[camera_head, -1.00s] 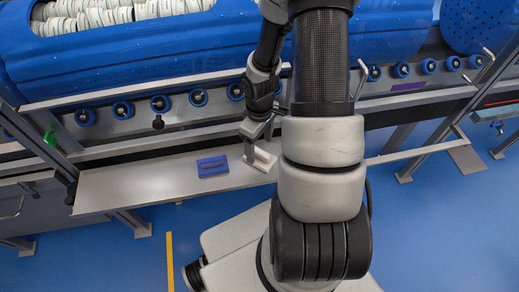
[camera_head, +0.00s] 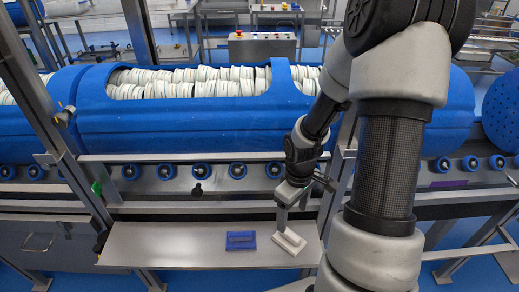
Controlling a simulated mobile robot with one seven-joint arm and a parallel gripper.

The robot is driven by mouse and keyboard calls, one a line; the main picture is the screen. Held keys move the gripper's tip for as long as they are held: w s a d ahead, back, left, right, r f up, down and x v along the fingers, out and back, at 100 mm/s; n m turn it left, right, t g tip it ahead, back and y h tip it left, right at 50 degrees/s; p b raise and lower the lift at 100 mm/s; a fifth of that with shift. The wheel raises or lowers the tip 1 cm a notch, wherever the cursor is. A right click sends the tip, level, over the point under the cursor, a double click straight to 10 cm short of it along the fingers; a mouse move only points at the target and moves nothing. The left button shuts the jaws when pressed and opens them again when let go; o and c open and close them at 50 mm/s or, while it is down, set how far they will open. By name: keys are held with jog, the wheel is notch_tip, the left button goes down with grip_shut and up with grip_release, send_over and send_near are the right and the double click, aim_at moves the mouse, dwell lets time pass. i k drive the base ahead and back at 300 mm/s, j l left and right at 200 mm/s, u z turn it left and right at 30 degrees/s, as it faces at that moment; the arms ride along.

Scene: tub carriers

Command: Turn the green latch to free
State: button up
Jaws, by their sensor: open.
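The green latch (camera_head: 96,188) is a small green piece on the upright metal post at the left, just below the roller rail. My gripper (camera_head: 282,222) is well to the right of it, above the right part of the grey shelf, pointing down. It is open. Its fingertips are close to a white block (camera_head: 290,243) on the shelf; I cannot tell whether they touch it. The latch is clear of my arm, but too small to read its position.
The grey shelf (camera_head: 170,243) also carries a blue block (camera_head: 241,240). Above it runs a rail with several blue rollers, bearing a blue tub (camera_head: 180,122) full of white discs. Metal posts flank the shelf. A control box (camera_head: 262,46) stands behind.

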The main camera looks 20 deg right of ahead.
aim_at(96, 188)
jog(key=u, duration=1.25)
jog(key=j+z, duration=0.3)
jog(key=j, duration=0.25)
jog(key=j+z, duration=0.3)
jog(key=j, duration=0.3)
